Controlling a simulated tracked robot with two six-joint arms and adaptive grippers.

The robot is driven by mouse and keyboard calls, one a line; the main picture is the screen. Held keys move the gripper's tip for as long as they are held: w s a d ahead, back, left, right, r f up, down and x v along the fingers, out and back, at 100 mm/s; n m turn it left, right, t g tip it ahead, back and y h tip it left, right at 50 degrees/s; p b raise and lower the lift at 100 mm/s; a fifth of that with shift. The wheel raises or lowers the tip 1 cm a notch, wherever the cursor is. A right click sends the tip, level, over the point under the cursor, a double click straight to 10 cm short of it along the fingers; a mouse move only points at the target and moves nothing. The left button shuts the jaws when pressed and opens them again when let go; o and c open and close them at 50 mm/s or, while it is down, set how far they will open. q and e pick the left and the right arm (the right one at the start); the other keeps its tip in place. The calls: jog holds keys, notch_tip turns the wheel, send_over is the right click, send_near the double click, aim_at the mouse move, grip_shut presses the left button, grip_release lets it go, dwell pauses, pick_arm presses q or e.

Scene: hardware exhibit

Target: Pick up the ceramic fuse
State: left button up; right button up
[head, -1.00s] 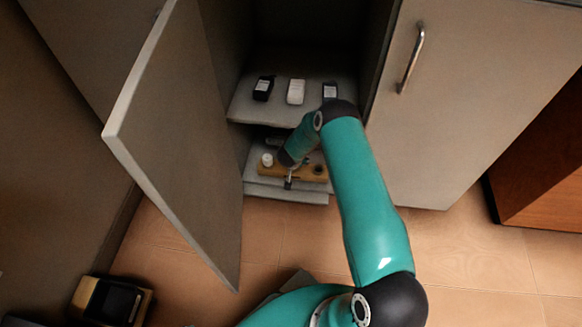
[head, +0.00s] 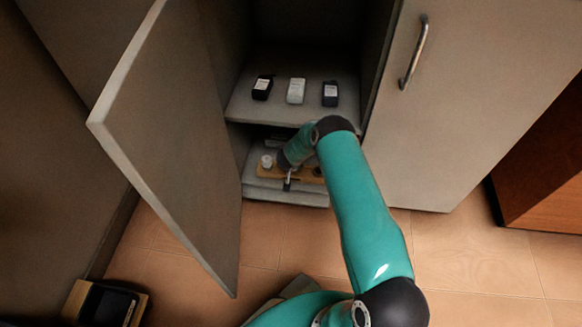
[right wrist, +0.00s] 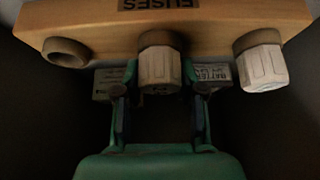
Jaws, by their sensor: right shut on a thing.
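A wooden block labelled "FUSES" (right wrist: 95,18) crosses the top of the right wrist view, its label upside down. A white ribbed ceramic fuse (right wrist: 160,68) sits at its middle socket, under a brown collar. My right gripper (right wrist: 160,88) is shut on this fuse, one finger on each side. A second white fuse (right wrist: 260,64) is at the right socket; the left socket (right wrist: 66,52) is an empty brown ring. In the head view the block (head: 262,171) is on the lower cabinet shelf, partly hidden by my right arm. My left gripper is not in view.
The cabinet door (head: 175,145) stands open at the left. Three small boxes, including a white one (head: 296,91), stand on the upper shelf (head: 276,113) above my wrist. A closed door with a handle (head: 413,54) is at the right. A dark-and-gold device (head: 105,304) lies at lower left.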

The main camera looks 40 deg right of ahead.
jog(key=shift+c, duration=0.5)
jog(key=shift+r, duration=0.1)
jog(key=shift+r+p, duration=0.35)
jog(key=shift+r, duration=0.1)
jog(key=r, duration=0.1)
jog(key=p, duration=0.1)
jog(key=r, duration=0.1)
jog(key=shift+s+a+r+p, duration=0.2)
jog(key=shift+a+r+p, duration=0.05)
jog(key=shift+r+p, duration=0.1)
jog(key=s+a+p, duration=0.4)
jog(key=s+a, duration=0.7)
jog(key=a, duration=0.2)
jog(key=shift+a+f, duration=0.15)
jog(key=shift+a, duration=0.15)
